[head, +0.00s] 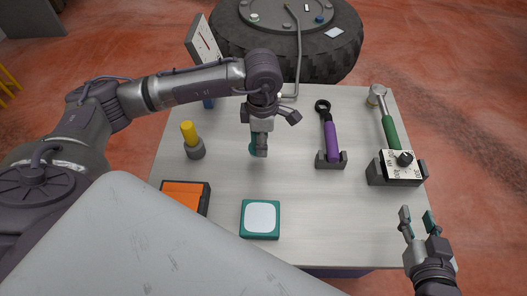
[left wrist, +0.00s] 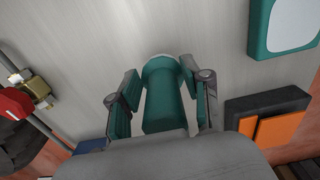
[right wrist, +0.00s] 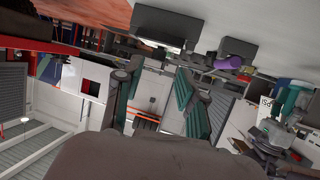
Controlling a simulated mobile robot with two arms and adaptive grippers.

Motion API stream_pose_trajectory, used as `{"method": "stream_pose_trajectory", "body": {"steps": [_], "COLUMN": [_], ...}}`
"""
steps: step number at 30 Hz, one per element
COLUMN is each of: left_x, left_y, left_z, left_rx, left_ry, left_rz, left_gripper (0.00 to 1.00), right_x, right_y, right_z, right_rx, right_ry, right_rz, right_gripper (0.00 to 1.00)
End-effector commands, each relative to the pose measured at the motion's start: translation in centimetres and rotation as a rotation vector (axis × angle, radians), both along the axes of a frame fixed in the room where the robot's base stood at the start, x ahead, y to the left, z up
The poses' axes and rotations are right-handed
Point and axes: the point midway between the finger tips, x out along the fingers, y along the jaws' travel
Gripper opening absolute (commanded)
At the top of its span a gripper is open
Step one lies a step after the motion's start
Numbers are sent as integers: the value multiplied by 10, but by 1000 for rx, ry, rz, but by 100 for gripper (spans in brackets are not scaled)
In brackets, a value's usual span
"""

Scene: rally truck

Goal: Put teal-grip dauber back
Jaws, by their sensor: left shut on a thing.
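The teal-grip dauber (left wrist: 162,98) is between the fingers of my left gripper (left wrist: 165,100), which is shut on its teal handle. In the head view my left gripper (head: 260,148) is low over the middle of the table, and only a small teal part of the dauber (head: 252,148) shows beside the fingers. I cannot tell whether the dauber touches the table. A teal square pad with a white top (head: 260,217) lies in front of it. My right gripper (head: 418,224) is open and empty at the table's right front; it also shows in the right wrist view (right wrist: 160,95).
A large tyre (head: 230,38) is behind.

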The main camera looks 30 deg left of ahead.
Motion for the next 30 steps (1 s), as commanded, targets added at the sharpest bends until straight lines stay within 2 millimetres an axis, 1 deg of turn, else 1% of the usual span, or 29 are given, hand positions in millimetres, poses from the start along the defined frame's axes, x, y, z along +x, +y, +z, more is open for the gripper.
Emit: {"method": "stream_pose_trajectory", "body": {"steps": [1,5,9,12,15,20,21,23,24,25,30], "left_x": [-2,-4,-4,-4,-3,-3,-4,-4,-3,-3,-3], "left_y": [-3,-5,-5,-5,-5,-5,-5,-5,-5,-5,-5], "left_z": [-3,-12,-31,-38,-40,-40,-40,-40,-40,-40,-39], "left_rx": [0,-1,-1,-1,-2,-1,0,0,0,0,-1], "left_ry": [0,2,2,0,-1,0,1,1,1,1,0], "left_rz": [-2,0,0,0,0,0,0,0,0,0,-1], "left_gripper": [8,8,8,8,8,8,55,65,71,73,73], "right_x": [1,6,14,17,18,18,18,18,18,18,18], "right_y": [1,3,8,11,12,12,12,12,12,12,11], "right_z": [2,10,29,41,46,46,46,46,46,46,46], "right_rx": [3,16,46,62,68,67,67,67,67,67,67], "right_ry": [-13,-67,-189,-252,-275,-274,-273,-273,-273,-273,-272], "right_rz": [1,4,12,16,18,17,17,17,17,17,17], "right_gripper": [40,40,40,40,40,40,40,40,40,40,40]}}
